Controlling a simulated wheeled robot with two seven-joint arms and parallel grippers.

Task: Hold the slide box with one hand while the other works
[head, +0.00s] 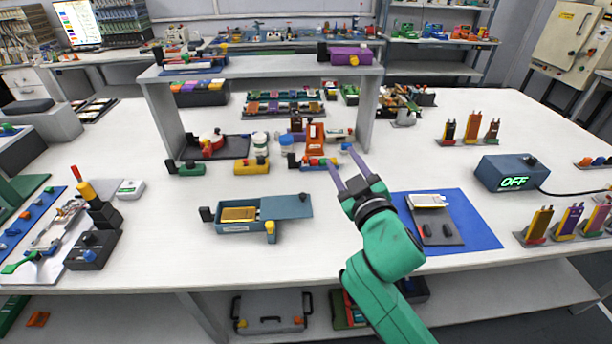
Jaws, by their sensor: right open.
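The slide box (290,207), as I take it, is a blue-grey tray-like box on the white table at centre left. A gold pouch cell (238,214) lies in its left part. A dark block sits at its left end and a yellow piece (270,230) at its front. My right gripper (340,156) is to the right of the box and apart from it. Its two purple fingers are spread and nothing shows between them. My left gripper is not in view.
A blue mat (475,222) with a dark plate and a pale cell (427,201) lies right of my right arm. A box reading OFF (512,172) stands farther right. A grey shelf (270,67) spans the back.

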